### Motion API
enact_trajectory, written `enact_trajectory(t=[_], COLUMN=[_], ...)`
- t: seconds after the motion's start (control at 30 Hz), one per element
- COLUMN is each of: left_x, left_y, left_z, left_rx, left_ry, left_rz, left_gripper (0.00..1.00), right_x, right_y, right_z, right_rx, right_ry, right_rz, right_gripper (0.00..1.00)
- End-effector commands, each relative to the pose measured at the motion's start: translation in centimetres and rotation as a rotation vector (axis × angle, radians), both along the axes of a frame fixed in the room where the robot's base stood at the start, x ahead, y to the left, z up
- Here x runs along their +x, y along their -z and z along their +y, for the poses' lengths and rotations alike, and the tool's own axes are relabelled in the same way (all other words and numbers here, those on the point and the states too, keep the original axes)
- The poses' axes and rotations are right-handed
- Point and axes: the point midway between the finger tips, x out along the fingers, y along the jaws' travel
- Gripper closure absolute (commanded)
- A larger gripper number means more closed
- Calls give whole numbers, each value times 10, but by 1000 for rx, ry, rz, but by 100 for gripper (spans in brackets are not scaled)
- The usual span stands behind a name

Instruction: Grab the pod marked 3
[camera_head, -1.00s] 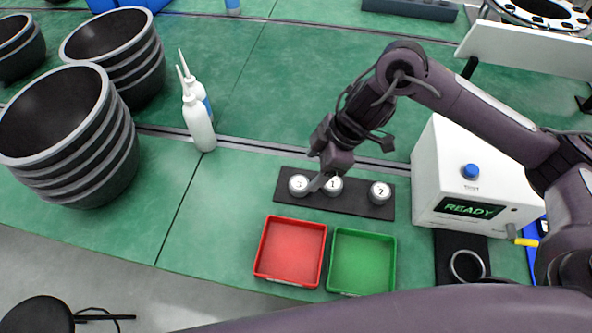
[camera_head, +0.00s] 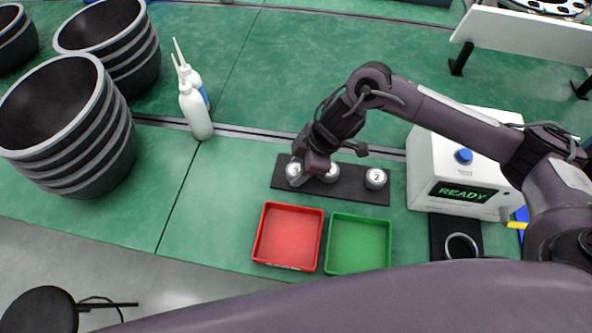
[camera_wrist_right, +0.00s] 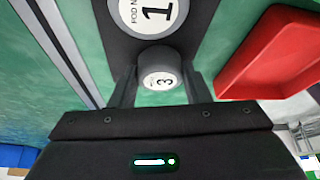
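The pod marked 3 (camera_head: 293,169) is a round silver pod with a white top at the left end of a dark strip (camera_head: 350,192). In the right wrist view pod 3 (camera_wrist_right: 160,70) lies between the fingertips of my right gripper (camera_wrist_right: 162,88), one finger on each side. The fingers look open, with a narrow gap beside the pod. In the head view my right gripper (camera_head: 299,178) is low over pod 3 and partly hides it. The pod marked 1 (camera_head: 331,173) is just right of it. A third pod (camera_head: 376,178) sits farther right. My left gripper is out of view.
A red tray (camera_head: 288,263) and a green tray (camera_head: 357,269) stand in front of the strip. A white box (camera_head: 425,165) reading READY is at right. White bottles (camera_head: 196,112) and dark ribbed bins (camera_head: 118,150) stand at left. Green surface is clear between bottles and strip.

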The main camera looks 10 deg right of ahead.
Motion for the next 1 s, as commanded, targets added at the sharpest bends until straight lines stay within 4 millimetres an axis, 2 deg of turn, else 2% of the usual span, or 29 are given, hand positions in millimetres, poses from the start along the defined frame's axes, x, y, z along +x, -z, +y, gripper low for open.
enact_trajectory(t=[0.03, 0.13, 0.4, 0.57, 0.77, 0.9, 1.0], left_x=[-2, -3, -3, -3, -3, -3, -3], left_y=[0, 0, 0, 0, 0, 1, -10], left_z=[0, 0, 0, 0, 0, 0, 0], left_rx=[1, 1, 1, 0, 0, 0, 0], left_ry=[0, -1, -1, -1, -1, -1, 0], left_rz=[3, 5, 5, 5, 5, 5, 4], left_gripper=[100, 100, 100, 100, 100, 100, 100], right_x=[0, 0, 0, 1, 1, 2, 2], right_y=[0, 0, -2, -12, -47, -89, -123], right_z=[0, 0, 0, 0, 1, 1, -1], right_rx=[0, 0, 0, 1, 2, 1, -3], right_ry=[0, 0, 0, -1, -3, -4, -1], right_rz=[0, 0, 0, -2, -6, -10, -11], right_gripper=[67, 80, 80, 80, 80, 80, 80])
